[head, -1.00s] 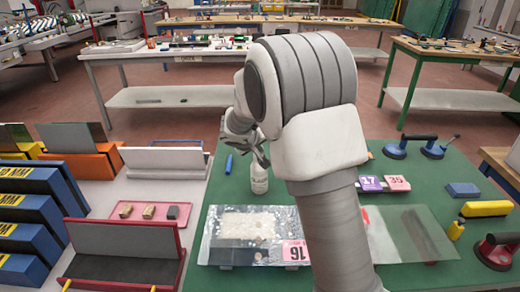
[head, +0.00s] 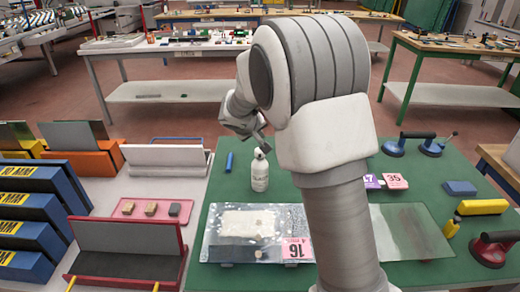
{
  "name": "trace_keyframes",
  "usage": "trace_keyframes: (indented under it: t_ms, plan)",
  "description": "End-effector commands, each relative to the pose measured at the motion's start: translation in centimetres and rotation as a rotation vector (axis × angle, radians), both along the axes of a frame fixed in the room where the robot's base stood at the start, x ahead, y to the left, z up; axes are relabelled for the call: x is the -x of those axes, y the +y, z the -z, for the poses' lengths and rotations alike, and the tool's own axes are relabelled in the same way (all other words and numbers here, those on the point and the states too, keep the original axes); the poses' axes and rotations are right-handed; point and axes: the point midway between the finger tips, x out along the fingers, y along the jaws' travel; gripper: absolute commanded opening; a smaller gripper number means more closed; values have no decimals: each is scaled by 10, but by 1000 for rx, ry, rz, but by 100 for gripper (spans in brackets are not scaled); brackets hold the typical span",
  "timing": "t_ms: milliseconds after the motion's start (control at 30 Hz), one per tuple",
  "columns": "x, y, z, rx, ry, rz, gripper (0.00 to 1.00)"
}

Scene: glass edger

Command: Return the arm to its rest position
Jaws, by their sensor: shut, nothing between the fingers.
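My arm rises through the middle of the head view and bends away over the green work mat. My gripper (head: 262,143) is small and partly turned away, at the far end of the arm. It is shut with nothing in it. It is in the air, and its tips appear just above or behind the top of a white bottle (head: 260,172). I cannot tell the exact gap between them. The bottle stands upright on the green mat (head: 225,193).
Near the arm are a glass sheet with a pink 16 tag (head: 293,249), a blue cylinder (head: 229,161) and tags including a pink 35 one (head: 395,181). A blue suction lifter (head: 411,144) and a red one (head: 492,249) are at right. Slotted racks (head: 125,262) stand left.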

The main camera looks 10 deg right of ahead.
Motion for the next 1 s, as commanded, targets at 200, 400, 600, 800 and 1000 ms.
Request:
trace_keyframes:
  t_ms: [200,400,600,800,1000]
  plan:
    - [4,-3,-6,-4,-2,10,0]
    - [44,-22,-50,-41,5,72,0]
    - [111,-42,-96,-111,32,147,0]
    - [183,-49,-125,-195,68,191,0]
    - [254,-46,-141,-291,103,207,0]
